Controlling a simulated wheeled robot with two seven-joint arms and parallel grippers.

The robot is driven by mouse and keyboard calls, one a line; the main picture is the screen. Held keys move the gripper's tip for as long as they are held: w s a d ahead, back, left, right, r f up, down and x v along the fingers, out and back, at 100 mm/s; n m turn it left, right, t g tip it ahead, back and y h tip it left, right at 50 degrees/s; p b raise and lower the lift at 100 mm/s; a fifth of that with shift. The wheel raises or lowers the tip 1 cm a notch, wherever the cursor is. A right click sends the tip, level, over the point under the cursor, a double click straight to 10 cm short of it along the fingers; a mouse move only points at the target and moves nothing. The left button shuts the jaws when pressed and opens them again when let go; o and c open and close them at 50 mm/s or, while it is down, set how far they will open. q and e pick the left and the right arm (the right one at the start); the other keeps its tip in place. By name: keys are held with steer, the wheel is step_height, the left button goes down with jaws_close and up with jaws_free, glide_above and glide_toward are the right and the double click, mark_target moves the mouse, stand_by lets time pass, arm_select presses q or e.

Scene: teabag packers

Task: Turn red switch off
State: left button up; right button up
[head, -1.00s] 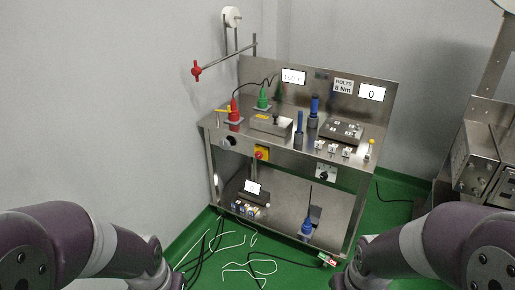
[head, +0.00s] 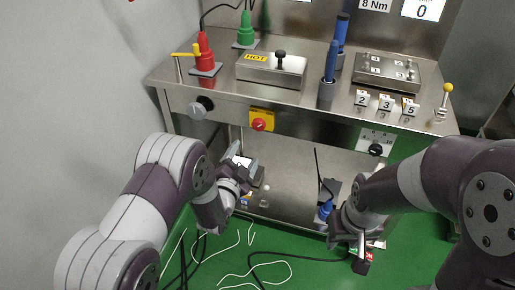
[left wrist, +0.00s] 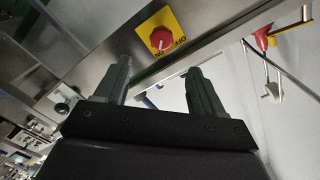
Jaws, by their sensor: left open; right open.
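The red switch (head: 258,124) is a round red knob on a yellow plate (head: 263,114), fixed to the front edge of the steel workbench.
The steel bench top (head: 225,90) holds a hot plate box (head: 270,68), red and green tools and numbered tags. Loose cables lie on the green floor (head: 300,270).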

mark_target(258, 127)
arm_select(q)
steer(key=b+x, duration=0.2)
steer(key=x, duration=1)
steer(key=shift+w+r, duration=0.1)
steer(key=shift+w, duration=0.3)
steer(key=c, duration=1.1)
